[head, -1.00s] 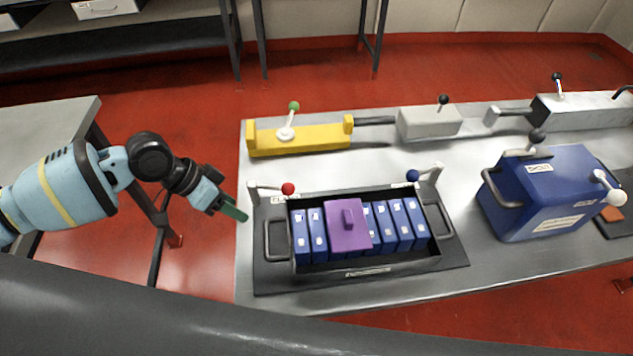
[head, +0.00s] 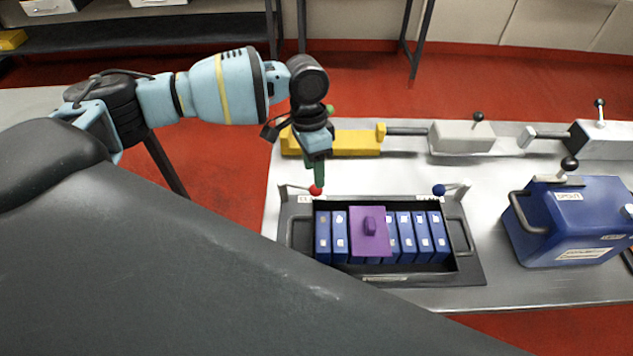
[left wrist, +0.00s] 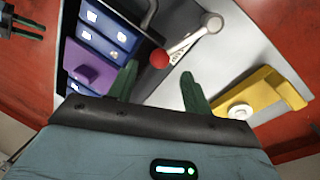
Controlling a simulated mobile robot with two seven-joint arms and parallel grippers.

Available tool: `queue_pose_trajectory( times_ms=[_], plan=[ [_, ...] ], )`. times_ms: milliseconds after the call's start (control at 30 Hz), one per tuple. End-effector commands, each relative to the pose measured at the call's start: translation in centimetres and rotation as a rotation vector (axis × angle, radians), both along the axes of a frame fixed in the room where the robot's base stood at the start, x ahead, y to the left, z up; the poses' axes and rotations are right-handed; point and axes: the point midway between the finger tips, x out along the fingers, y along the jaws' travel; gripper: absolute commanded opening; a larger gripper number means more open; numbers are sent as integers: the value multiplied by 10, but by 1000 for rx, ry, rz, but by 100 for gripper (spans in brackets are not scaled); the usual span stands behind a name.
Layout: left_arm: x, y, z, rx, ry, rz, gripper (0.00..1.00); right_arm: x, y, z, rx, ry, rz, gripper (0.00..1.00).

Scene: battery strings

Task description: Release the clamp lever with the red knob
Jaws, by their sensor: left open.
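The red knob (head: 316,190) tops a pale clamp lever (head: 294,187) at the back left corner of the black tray (head: 385,277). My left gripper (head: 316,177) points down right over the knob in the head view. In the left wrist view the left gripper (left wrist: 160,85) is open, with its two green fingers apart. There the red knob (left wrist: 160,59) lies ahead of the fingertips, between their lines, and the white lever (left wrist: 190,41) runs up to the right. Whether a finger touches the knob cannot be told.
The tray holds several blue battery cells (head: 405,238) and a purple block (head: 369,233). A blue-knobbed lever (head: 439,190) stands at its back right. A yellow fixture (head: 355,142) lies behind my gripper. A blue case (head: 572,222) stands on the right.

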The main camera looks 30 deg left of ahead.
Motion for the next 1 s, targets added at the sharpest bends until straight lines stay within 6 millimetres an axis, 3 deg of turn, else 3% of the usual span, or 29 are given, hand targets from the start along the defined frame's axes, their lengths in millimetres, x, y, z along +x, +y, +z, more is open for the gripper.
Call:
queue_pose_trajectory(
  times_ms=[300,700,1000],
  plan=[
    [-6,-6,-41,-1,-1,0,50,3,1,3,3,-9,0,36],
    [-6,-7,-49,-1,-3,1,50,4,1,3,3,-10,0,36],
    [-6,-7,-49,-1,-3,0,12,2,1,1,2,-4,0,36]
  ],
)
